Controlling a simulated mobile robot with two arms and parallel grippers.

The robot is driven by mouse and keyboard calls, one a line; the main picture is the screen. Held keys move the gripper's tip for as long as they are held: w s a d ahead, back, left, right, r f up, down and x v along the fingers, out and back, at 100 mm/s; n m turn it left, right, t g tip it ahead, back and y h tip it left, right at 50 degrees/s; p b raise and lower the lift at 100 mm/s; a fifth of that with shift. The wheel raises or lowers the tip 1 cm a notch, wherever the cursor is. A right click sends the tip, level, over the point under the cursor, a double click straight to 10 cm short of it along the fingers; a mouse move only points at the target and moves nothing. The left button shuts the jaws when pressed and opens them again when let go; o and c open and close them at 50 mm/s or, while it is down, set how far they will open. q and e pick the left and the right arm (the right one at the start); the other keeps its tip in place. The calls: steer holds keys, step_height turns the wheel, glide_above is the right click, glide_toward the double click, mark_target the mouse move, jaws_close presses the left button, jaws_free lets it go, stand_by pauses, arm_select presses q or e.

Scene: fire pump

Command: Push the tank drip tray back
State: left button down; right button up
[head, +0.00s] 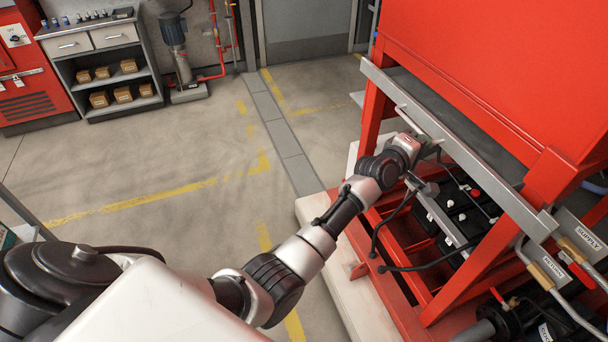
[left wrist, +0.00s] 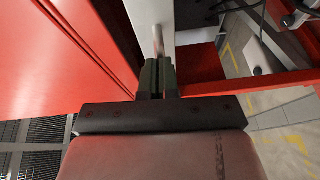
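The tank drip tray (head: 471,168) is a long grey metal tray under the red tank, its front lip facing me across the red frame. A thin bar handle (head: 411,122) runs along its front. My right gripper is out of view.
The red tank (head: 500,60) stands above the tray on a red frame (head: 373,120). Black batteries (head: 462,215), cables, and tagged supply and return pipes (head: 551,272) sit below and to the right. The concrete floor (head: 150,150) to the left is clear. A shelf unit (head: 105,65) stands at the back left.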

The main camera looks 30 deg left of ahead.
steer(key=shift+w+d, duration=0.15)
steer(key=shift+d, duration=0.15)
